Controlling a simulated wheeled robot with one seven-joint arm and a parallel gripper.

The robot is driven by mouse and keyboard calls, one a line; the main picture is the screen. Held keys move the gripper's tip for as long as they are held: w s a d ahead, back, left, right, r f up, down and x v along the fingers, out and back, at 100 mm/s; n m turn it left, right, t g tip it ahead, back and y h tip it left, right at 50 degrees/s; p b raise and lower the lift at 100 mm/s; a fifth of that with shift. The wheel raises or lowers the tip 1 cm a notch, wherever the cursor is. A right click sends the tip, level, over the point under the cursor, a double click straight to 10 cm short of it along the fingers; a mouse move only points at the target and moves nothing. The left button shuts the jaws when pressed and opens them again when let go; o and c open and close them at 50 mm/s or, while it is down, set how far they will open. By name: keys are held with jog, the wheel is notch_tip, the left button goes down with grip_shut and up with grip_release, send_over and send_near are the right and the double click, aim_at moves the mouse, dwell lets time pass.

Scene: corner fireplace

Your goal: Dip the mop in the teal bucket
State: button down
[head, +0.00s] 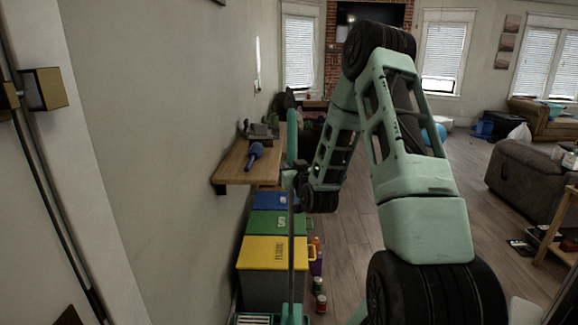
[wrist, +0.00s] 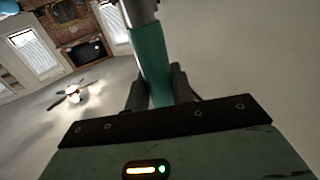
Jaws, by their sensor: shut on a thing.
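The mop stands about upright in the head view, with a teal grip (head: 292,135) on top and a thin grey shaft (head: 291,245). Its lower end runs to the bottom edge, where a teal part shows; the mop head is not clearly seen. My gripper (head: 290,180) is shut on the mop's handle. In the wrist view the teal handle (wrist: 151,55) sits between the two dark fingers of my gripper (wrist: 158,82). A teal-rimmed container (head: 252,319), apparently the bucket, is cut off at the bottom edge, close beside the mop's lower end.
Yellow (head: 275,253), green (head: 272,222) and blue (head: 270,201) lidded bins line the left wall under a wooden shelf (head: 236,168). Small bottles (head: 320,303) stand on the floor beside them. A grey sofa (head: 528,185) stands at right. Wooden floor is open beyond my arm.

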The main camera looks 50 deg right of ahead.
jog(key=shift+f+b, duration=1.2)
jog(key=shift+f, duration=1.15)
notch_tip(320, 180, down, 10)
jog(key=b, duration=1)
jog(key=shift+r, duration=0.2)
jog(key=shift+f+b, duration=0.6)
jog(key=shift+f, duration=0.05)
dwell(1.0)
notch_tip(320, 180, up, 12)
jog(key=p, duration=0.7)
dwell(0.7)
dwell(0.4)
